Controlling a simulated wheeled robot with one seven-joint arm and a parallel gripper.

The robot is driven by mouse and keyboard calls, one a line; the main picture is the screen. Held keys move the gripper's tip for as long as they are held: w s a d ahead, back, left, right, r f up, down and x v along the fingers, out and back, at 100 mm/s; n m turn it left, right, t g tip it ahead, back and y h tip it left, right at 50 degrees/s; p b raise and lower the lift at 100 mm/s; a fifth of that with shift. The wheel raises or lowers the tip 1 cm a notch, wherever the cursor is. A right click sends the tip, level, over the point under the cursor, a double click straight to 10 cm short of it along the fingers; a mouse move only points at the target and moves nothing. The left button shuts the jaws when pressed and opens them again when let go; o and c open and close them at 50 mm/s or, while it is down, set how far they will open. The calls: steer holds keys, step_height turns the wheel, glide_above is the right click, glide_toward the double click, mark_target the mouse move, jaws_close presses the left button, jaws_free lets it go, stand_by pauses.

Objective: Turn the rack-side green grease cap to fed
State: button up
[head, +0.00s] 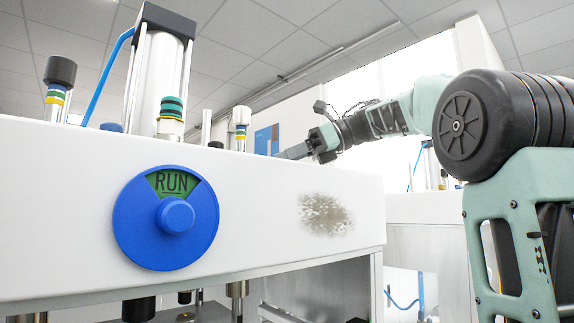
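A ribbed dark green cap (172,106) with a yellow ring under it stands on top of the white press body (80,175), in front of the silver cylinder. It is the only mostly green cap that I can make out; its fed marking cannot be read. My gripper (283,154) reaches in from the right, low behind the top edge of the press. It is to the right of the green cap and clearly apart from it in the picture. Its fingertips are small and partly hidden, so I cannot tell whether it is open or shut.
A post with coloured bands (240,122) stands between the green cap and my gripper in the picture. A dark-topped post (58,88) and a tall cylinder (160,75) with a blue hose rise at left. A blue dial (135,225) showing RUN is on the front panel.

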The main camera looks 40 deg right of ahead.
steer(key=m+t+b, duration=0.1)
steer(key=b, duration=0.1)
steer(key=shift+s+f+h+b, duration=0.1)
steer(key=shift+f+h+b, duration=0.3)
steer(key=m+t+h+b, duration=0.1)
steer(key=b, duration=0.1)
steer(key=m+h+b, duration=0.1)
steer(key=b, duration=0.1)
steer(key=shift+s+a+t, duration=0.1)
steer(key=shift+a+t, duration=0.1)
steer(key=shift+t, duration=0.2)
steer(key=m+t+h+b, duration=0.1)
steer(key=m+h+b, duration=0.2)
steer(key=m+b, duration=0.1)
steer(key=shift+a+r+t+h, duration=0.15)
steer(key=shift+r+t+h, duration=0.2)
steer(key=shift+t+h, duration=0.05)
steer(key=o, duration=1)
